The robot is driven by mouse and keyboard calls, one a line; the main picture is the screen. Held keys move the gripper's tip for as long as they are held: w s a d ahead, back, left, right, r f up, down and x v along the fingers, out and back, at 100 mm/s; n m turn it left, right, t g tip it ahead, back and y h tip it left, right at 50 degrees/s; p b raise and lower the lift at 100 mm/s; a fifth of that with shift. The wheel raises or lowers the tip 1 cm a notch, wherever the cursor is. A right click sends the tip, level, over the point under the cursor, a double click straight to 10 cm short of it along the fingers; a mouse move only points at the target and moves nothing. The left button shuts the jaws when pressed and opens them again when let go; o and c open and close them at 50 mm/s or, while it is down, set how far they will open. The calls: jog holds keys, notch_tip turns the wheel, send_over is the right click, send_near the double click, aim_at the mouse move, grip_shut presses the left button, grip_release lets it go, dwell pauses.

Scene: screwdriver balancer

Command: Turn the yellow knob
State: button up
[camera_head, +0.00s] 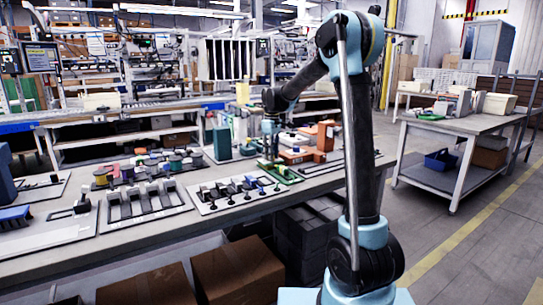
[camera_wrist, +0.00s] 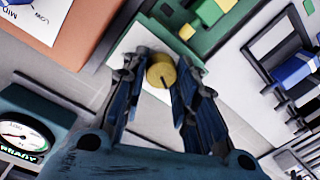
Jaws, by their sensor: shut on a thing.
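The yellow knob (camera_wrist: 161,75) shows in the wrist view as a round yellow cap with a dark pointer line. It sits on a white plate at the edge of a green board (camera_wrist: 218,42). My gripper (camera_wrist: 163,82) has its two dark fingers on either side of the knob and is shut on it. In the head view my gripper (camera_head: 271,150) points down over the green board (camera_head: 283,173) on the bench. The knob cannot be made out there.
A round gauge (camera_wrist: 20,135) is at the lower left of the wrist view. In the head view, orange boxes (camera_head: 297,155) stand close behind the green board. A panel with several dark switches (camera_head: 236,193) lies to its left on the grey bench (camera_head: 330,182).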

jog(key=shift+w+d, duration=0.15)
jog(key=shift+d, duration=0.1)
jog(key=o, duration=1)
jog(key=shift+o, duration=0.2)
jog(key=shift+a, duration=0.1)
notch_tip(320, 180, up, 12)
jog(key=shift+w+d, duration=0.2)
jog(key=shift+w, duration=0.1)
jog(key=shift+f, duration=0.1)
